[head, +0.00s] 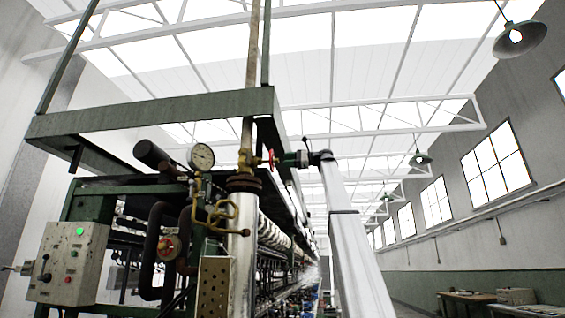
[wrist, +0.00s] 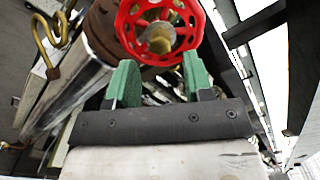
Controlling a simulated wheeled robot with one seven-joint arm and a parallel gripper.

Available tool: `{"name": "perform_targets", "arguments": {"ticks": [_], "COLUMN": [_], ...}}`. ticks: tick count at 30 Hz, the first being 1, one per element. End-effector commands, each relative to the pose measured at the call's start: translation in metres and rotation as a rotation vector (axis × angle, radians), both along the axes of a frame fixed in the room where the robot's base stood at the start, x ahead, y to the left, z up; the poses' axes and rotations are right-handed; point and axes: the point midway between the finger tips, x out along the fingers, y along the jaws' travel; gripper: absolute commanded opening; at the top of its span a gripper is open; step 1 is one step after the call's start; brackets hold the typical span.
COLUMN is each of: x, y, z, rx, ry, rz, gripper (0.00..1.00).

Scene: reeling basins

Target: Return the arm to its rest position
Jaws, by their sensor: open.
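My arm (head: 352,250) rises from the bottom of the head view and bends left at the top. My gripper (head: 281,159) is at its end, pointing left at a red handwheel (head: 271,159) on the pipe. In the wrist view, the two green fingers of my gripper (wrist: 156,66) stand apart with nothing held between them. The red handwheel (wrist: 125,24), with a brass hub, is just beyond the fingertips. I cannot tell whether a fingertip touches its rim.
A vertical steel pipe (head: 241,270) with brass fittings, a pressure gauge (head: 201,156) and a green frame beam (head: 150,112) stand close left of my arm. A control box (head: 68,262) shows a green light. Tables (head: 470,297) stand far right. Room right of my arm looks open.

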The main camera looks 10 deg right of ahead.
Motion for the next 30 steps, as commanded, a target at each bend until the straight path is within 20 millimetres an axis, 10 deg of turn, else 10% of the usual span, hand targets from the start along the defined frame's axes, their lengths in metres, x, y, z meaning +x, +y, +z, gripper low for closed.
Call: {"name": "perform_targets", "arguments": {"ticks": [24,30], "x": [-0.009,0.010], "y": [-0.029,-0.027], "z": [-0.001,-0.053], "rx": [0.000,-0.025], "ry": [0.000,0.004], "rz": [0.000,-0.028], "gripper": [0.47,0.47]}}
